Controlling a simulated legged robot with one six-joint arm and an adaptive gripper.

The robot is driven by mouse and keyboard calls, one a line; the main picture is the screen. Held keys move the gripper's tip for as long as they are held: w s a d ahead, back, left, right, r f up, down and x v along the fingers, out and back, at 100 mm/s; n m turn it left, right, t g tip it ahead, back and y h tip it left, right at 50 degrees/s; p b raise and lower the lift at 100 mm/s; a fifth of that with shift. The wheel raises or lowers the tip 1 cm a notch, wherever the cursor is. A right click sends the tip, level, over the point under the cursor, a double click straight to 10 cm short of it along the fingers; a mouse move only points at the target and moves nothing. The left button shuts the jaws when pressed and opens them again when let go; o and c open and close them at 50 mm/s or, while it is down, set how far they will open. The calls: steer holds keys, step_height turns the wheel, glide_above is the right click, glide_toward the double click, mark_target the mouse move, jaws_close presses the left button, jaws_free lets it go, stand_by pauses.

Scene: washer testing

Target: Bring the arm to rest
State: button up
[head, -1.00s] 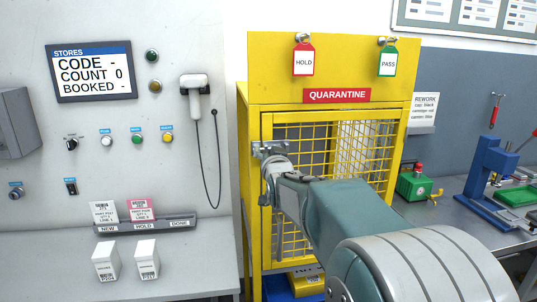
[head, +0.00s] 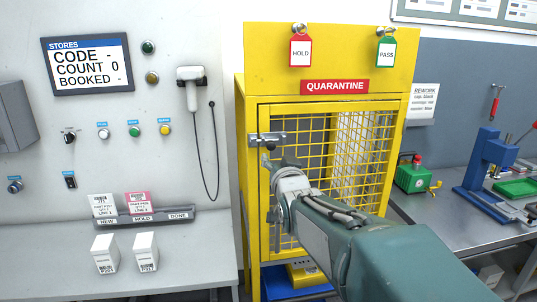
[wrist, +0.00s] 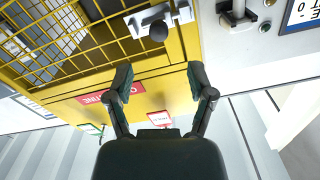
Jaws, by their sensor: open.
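My gripper (wrist: 160,82) is open and empty in the wrist view, its two dark fingers spread apart. In the head view my gripper (head: 275,162) is in front of the yellow quarantine cage (head: 330,60), just below and right of the grey door latch (head: 266,139). The latch also shows in the wrist view (wrist: 150,20), with a dark round knob (wrist: 158,32) beyond my fingertips. The fingers appear apart from the knob. My arm extends from the lower right and covers part of the mesh door.
Red HOLD (head: 300,52) and green PASS (head: 386,54) tags hang on the cage top. Left are a stores panel (head: 90,66), a hand scanner (head: 192,90) and two white boxes (head: 146,252) on a counter. A bench with a blue press (head: 484,170) stands right.

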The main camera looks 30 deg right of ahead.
steer(key=shift+v, duration=1)
steer(key=s+a+f+n+g+y, duration=0.2)
steer(key=s+a+f+g, duration=0.4)
steer(key=s, duration=0.5)
steer(key=s+a+f+n+g+y, duration=0.3)
steer(key=s+a+f, duration=0.5)
steer(key=s, duration=0.4)
steer(key=f+n+g, duration=0.1)
steer(key=g, duration=0.1)
steer(key=shift+f+g, duration=0.25)
steer(key=shift+g, duration=0.15)
